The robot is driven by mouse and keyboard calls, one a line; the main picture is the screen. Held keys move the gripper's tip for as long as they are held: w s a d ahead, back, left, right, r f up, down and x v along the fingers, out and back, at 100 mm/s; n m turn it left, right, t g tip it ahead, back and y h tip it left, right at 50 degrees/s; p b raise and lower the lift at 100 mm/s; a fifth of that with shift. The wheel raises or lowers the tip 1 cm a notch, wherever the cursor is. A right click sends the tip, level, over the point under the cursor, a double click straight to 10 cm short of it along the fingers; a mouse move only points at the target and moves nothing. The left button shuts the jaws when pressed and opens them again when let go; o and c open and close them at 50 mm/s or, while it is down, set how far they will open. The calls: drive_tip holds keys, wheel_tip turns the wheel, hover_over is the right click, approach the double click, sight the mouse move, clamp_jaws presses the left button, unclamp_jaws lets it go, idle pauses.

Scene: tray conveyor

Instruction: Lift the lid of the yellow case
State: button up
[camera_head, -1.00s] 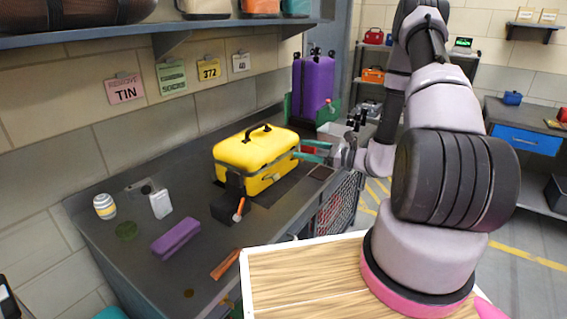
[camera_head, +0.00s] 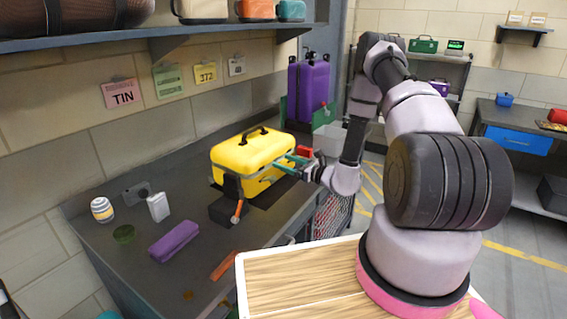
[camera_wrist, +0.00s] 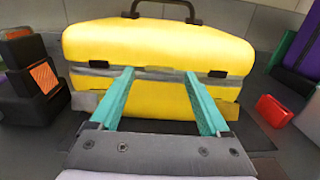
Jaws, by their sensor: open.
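The yellow case (camera_head: 252,158) stands upright on the dark counter, its lid down and its black handle on top. In the wrist view the yellow case (camera_wrist: 160,45) fills the upper middle, with a grey seam band and dark latches across its front. My gripper (camera_head: 283,163) is at the case's right-hand side in the head view. In the wrist view my gripper (camera_wrist: 160,78) has its two teal fingers spread wide, pointing at the seam band below the lid edge. Nothing is between the fingers. I cannot tell whether the fingertips touch the case.
A black box (camera_head: 226,211) with an orange-tipped item sits close by the case. A red box (camera_wrist: 274,111) lies right of it in the wrist view. A purple pouch (camera_head: 174,241), a white box (camera_head: 158,207) and a striped jar (camera_head: 102,210) stand nearer. A purple suitcase (camera_head: 308,85) stands behind.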

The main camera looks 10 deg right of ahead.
drive_tip(key=shift+w+a, duration=0.35)
drive_tip(key=shift+w, duration=0.05)
clamp_jaws()
idle(1.3)
